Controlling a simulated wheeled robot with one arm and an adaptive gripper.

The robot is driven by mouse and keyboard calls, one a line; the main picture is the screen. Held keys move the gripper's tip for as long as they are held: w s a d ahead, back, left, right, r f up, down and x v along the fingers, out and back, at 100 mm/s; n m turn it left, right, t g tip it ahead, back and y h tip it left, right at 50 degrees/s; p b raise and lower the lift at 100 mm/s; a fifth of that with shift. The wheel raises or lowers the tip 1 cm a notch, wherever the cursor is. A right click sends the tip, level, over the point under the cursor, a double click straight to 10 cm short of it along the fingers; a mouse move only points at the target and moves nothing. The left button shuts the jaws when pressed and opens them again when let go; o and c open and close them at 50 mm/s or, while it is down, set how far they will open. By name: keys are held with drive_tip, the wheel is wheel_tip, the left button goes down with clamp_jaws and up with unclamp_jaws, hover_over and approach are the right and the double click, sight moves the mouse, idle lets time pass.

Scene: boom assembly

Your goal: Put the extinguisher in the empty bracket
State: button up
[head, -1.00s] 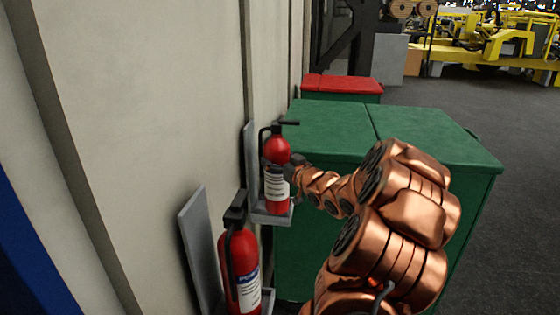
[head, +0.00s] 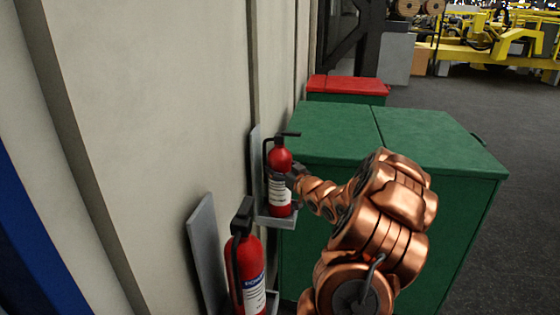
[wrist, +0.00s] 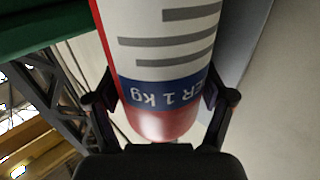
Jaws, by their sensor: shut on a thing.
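A red extinguisher (head: 281,163) with a white label is upright at the farther grey wall bracket (head: 262,222), above its shelf and close to the back plate. I cannot tell whether its base touches the shelf. My gripper (head: 293,178) is shut on this extinguisher from the right side. In the wrist view the extinguisher (wrist: 165,65) fills the middle, with my gripper's (wrist: 160,98) fingers on both sides of its body. A second extinguisher (head: 249,272) stands in the nearer bracket (head: 205,250).
Green cabinets (head: 420,140) stand right behind the farther bracket, close to my arm. A red-topped box (head: 345,86) is beyond them. The pale wall (head: 160,120) runs along the left. Open dark floor (head: 520,220) lies to the right.

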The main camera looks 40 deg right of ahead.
drive_tip(key=shift+f, duration=0.15)
idle(0.3)
drive_tip(key=o, duration=1.7)
drive_tip(key=shift+f, duration=0.15)
drive_tip(key=shift+s, duration=0.1)
drive_tip(key=s+a+b, duration=0.2)
drive_tip(key=s+b, duration=0.1)
drive_tip(key=s, duration=0.8)
drive_tip(key=shift+s+a, duration=0.15)
drive_tip(key=shift+s, duration=0.2)
